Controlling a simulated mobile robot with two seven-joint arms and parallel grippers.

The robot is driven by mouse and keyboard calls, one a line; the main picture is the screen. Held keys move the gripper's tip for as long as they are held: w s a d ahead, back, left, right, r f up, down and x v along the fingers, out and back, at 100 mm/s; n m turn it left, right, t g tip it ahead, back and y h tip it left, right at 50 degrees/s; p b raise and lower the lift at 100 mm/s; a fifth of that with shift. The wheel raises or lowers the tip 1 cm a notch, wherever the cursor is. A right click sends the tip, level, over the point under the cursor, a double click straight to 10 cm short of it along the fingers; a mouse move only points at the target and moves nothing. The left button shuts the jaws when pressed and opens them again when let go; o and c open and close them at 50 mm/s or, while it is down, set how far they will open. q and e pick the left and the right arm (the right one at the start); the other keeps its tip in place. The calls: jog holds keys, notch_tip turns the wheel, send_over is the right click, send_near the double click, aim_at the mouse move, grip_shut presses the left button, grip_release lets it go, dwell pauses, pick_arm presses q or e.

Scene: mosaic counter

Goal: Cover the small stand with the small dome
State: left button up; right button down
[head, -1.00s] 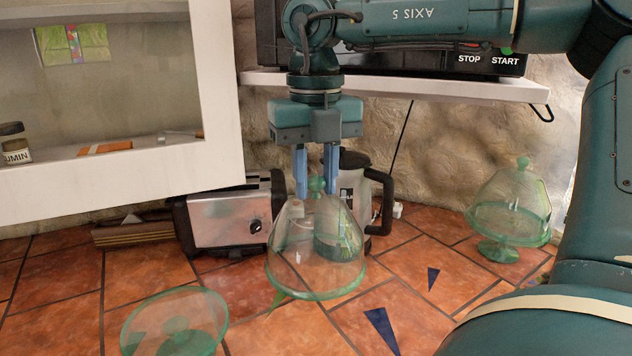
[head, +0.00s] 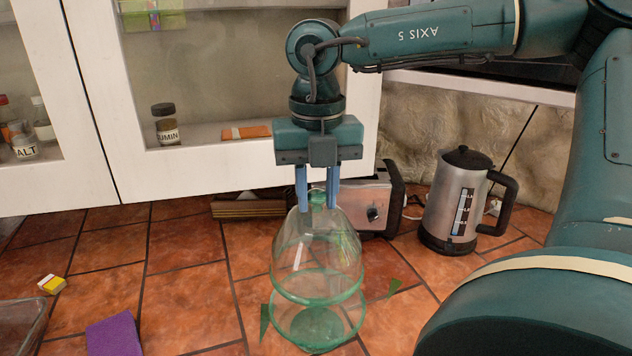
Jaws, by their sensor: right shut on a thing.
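The small dome (head: 318,245) is clear greenish glass with a green rim and a knob on top. My right gripper (head: 318,200) is shut on the knob, fingers pointing down, and holds the dome upright. The small stand (head: 318,330) is a green glass plate on the tiled counter. It shows just below the dome, and the dome's rim overlaps the stand's far part in the picture. A gap between them seems to be there, but its height is hard to tell. My left gripper is not in view.
A toaster (head: 368,205) stands behind the dome, a kettle (head: 463,205) to its right. A white cabinet (head: 230,165) hangs at the back left. A purple cloth (head: 115,335), a small yellow-and-white block (head: 52,284) and a glass dish's edge (head: 40,325) lie at left.

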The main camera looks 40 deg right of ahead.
aim_at(318, 216)
jog(key=shift+s+f+b, duration=0.1)
jog(key=shift+f+b, duration=0.4)
jog(key=shift+f, duration=0.3)
jog(key=shift+f+b, duration=0.7)
jog(key=shift+f, duration=0.65)
jog(key=shift+f+b, duration=1.45)
jog(key=shift+b, duration=0.2)
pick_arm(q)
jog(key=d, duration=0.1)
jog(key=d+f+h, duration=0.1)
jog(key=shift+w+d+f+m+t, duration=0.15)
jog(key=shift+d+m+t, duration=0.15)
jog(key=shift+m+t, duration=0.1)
pick_arm(e)
jog(key=shift+f, duration=0.2)
pick_arm(q)
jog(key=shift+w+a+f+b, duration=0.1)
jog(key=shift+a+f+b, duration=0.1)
jog(key=shift+b, duration=0.25)
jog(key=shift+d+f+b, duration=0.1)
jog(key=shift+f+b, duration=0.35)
pick_arm(e)
jog(key=shift+f, duration=0.4)
jog(key=c, duration=1.1)
grip_release()
